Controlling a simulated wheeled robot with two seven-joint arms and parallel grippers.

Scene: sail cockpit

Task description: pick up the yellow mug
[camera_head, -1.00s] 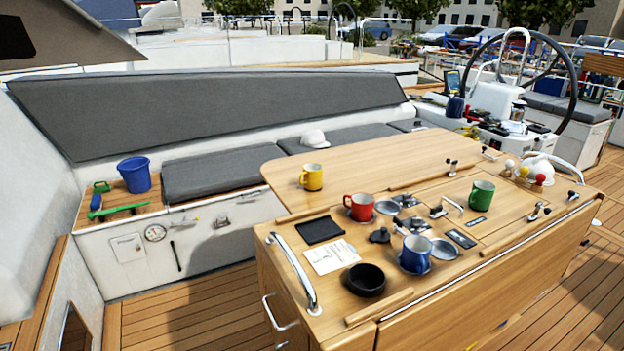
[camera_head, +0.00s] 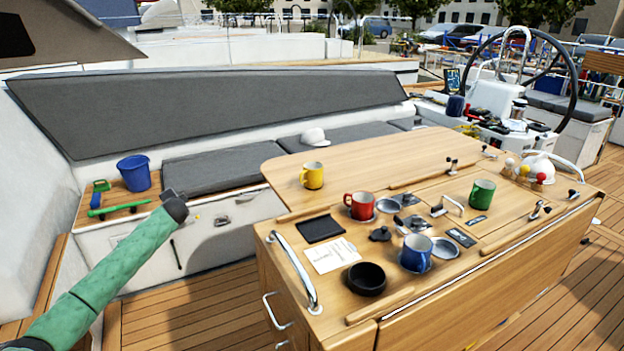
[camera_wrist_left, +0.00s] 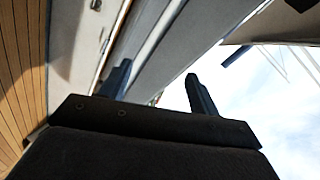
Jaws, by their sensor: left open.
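The yellow mug (camera_head: 312,176) stands upright on the far left part of the wooden table (camera_head: 400,160), with its handle toward the left. My left gripper (camera_head: 170,194) has come in from the left in the head view, over the bench side, well to the left of the mug and apart from it. In the left wrist view the two fingers (camera_wrist_left: 160,90) are spread with nothing between them. The mug does not show in the left wrist view. My right gripper is not in view.
A red mug (camera_head: 359,206), a blue mug (camera_head: 416,253), a green mug (camera_head: 482,193) and a black bowl (camera_head: 366,279) stand on the table. A metal rail (camera_head: 293,270) runs along its left end. A blue bucket (camera_head: 134,173) stands on the bench. The table around the yellow mug is clear.

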